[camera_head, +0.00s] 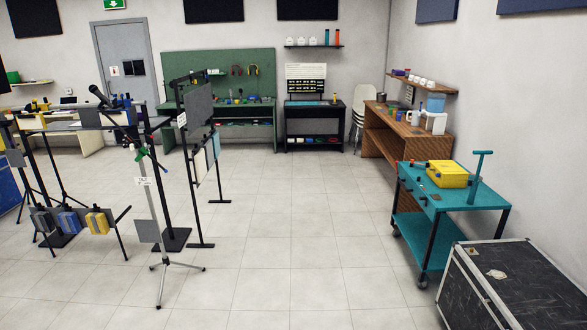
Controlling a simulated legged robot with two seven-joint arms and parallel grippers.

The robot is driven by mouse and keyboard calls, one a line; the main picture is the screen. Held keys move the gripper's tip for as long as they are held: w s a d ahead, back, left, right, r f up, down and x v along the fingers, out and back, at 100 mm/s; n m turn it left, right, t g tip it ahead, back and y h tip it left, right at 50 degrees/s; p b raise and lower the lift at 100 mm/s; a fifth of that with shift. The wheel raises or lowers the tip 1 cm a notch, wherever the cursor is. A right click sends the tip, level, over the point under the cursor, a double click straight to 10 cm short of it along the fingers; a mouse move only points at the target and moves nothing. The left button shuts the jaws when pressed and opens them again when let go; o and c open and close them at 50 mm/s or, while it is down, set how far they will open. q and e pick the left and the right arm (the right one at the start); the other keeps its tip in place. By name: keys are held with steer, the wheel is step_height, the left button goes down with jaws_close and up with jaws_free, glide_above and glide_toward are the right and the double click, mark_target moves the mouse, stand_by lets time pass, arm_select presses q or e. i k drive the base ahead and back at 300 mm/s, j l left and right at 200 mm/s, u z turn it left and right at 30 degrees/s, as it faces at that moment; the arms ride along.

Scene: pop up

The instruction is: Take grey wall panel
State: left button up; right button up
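A dark grey panel (199,106) hangs upright at the top of a black free-standing frame (191,200), left of the middle. It is seen at an angle. A pale panel (201,165) and a bluish one (216,145) hang lower on the same frame. A smaller grey plate (148,231) is low on a tripod stand (163,266) in front. I cannot tell for certain which of these is the grey wall panel. Neither of my grippers is in view.
A teal cart (470,195) with a yellow case (447,173) stands at right, behind a black flight case (515,285). A wooden bench (425,138) lines the right wall. A green pegboard bench (220,75) stands at the back. The middle floor (300,230) is clear.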

mark_target(208, 149)
steer(key=i+l, duration=0.15)
steer(key=i, duration=0.55)
steer(key=i+l, duration=0.1)
steer(key=i, duration=0.65)
steer(key=i+l, duration=0.15)
steer(key=i, duration=0.55)
steer(key=i+l+u, duration=0.15)
steer(key=i+u, duration=0.25)
steer(key=i+l+u, duration=1.15)
steer(key=k+l, duration=0.05)
steer(key=l, duration=0.05)
